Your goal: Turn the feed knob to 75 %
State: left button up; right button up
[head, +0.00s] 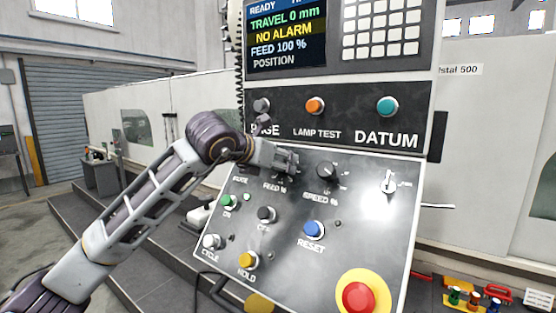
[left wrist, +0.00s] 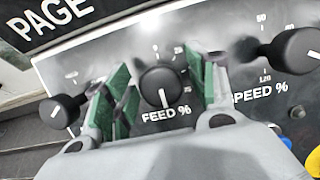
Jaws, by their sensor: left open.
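The feed knob (left wrist: 160,86) is black and round, with a white line that points down toward the FEED % label (left wrist: 166,115) in the left wrist view. My left gripper (left wrist: 158,92) is open, with one green-padded finger on each side of the knob. I cannot tell whether either finger touches it. In the head view my left gripper (head: 290,162) covers the feed knob on the sloping panel. The screen (head: 285,35) reads FEED 100 %, NO ALARM and TRAVEL 0 mm. My right gripper is not in view.
The black speed knob (head: 327,172) sits close to the right of my left gripper. Below are a blue reset button (head: 313,229), a yellow hold button (head: 248,260) and a red emergency stop (head: 358,297). A key switch (head: 389,182) is at the right.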

pick_arm(q)
jog(key=c, duration=1)
